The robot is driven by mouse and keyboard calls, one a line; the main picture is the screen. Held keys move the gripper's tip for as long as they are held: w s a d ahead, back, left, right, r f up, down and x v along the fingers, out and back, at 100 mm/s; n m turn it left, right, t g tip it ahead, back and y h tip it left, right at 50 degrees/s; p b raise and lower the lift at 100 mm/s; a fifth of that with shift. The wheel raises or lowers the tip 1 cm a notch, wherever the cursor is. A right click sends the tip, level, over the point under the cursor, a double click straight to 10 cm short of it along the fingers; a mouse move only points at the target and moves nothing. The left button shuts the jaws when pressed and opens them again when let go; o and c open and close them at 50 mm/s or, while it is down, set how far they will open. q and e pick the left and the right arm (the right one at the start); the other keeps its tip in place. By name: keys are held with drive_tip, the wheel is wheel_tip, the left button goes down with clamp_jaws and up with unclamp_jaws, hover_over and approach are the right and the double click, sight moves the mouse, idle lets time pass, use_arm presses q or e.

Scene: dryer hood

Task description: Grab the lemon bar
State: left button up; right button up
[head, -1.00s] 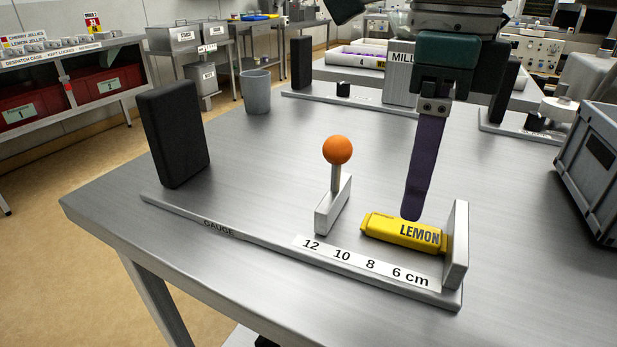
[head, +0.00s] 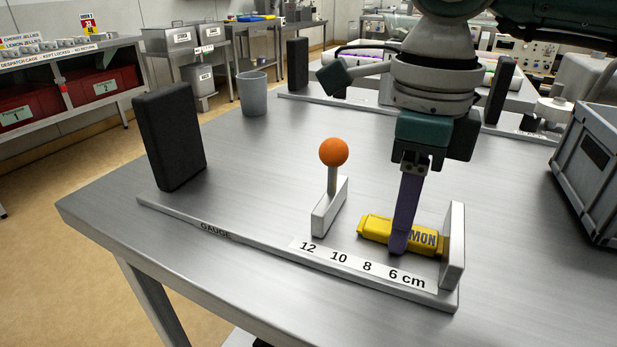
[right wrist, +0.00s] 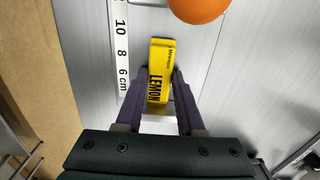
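The yellow lemon bar (head: 374,229) lies on the gauge against or very near its upright end plate (head: 453,246). My right gripper (head: 400,246) is lowered over it, one purple finger in front of the bar and hiding part of its label. In the right wrist view, the lemon bar (right wrist: 159,72) lies between the two fingertips (right wrist: 160,74), one on each side, with narrow gaps. The gripper looks open around it. The far finger is hidden in the head view. My left gripper is not in view.
A lever with an orange ball (head: 334,152) stands just left of the bar on a small grey block (head: 329,207). A black block (head: 170,136) stands at the gauge's left end. A grey crate (head: 590,175) is at the right. A grey cup (head: 252,93) is further back.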

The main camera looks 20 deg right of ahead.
clamp_jaws()
